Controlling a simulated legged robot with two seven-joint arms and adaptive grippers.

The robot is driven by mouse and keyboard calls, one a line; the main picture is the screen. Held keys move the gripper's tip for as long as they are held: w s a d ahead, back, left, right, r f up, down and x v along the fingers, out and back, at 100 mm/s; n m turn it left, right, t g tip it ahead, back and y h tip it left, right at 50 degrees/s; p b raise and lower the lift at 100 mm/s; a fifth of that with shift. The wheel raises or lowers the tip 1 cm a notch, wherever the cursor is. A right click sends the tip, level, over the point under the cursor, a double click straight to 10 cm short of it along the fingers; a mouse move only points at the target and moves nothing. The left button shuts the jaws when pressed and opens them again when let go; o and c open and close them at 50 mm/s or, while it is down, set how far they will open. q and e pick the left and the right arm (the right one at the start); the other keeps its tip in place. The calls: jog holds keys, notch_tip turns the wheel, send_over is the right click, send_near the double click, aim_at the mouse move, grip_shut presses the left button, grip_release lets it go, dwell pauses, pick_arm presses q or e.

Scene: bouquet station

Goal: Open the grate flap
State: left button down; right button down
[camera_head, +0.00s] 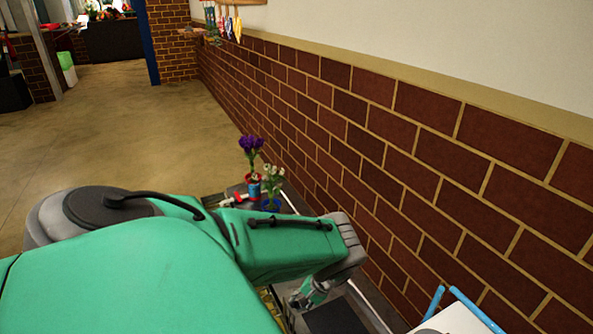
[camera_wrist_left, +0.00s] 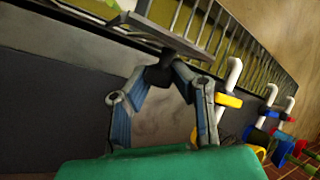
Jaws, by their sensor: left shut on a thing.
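The grate (camera_wrist_left: 255,70) runs diagonally across the top of the left wrist view, with grey bars over a yellow-green space. The grate flap (camera_wrist_left: 185,42) shows as a pale grey edge with bars rising from it, seemingly tilted up from the rest; its upper part is cut off by the frame. My left gripper (camera_wrist_left: 160,74) has its fingertips together at the flap's lower edge, shut on a dark part there that I take as its handle. In the head view my left gripper (camera_head: 308,292) is low behind my green arm, which hides most of the grate.
White hooks (camera_wrist_left: 233,75) with coloured rings stand to the right in the wrist view. In the head view, purple flowers (camera_head: 250,146) and white flowers (camera_head: 272,175) stand in pots beyond my arm. A brick wall (camera_head: 370,130) borders the right; open floor (camera_head: 130,130) lies left.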

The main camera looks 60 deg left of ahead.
pick_arm(q)
jog(key=shift+w+d+f, duration=0.1)
jog(key=shift+w+d, duration=0.05)
jog(key=shift+d, duration=0.45)
jog(key=c, duration=1.3)
grip_release()
jog(key=shift+c, duration=0.2)
jog(key=shift+r, duration=0.2)
jog(key=shift+a, duration=0.1)
jog(key=v, duration=1.2)
jog(key=shift+f, duration=0.1)
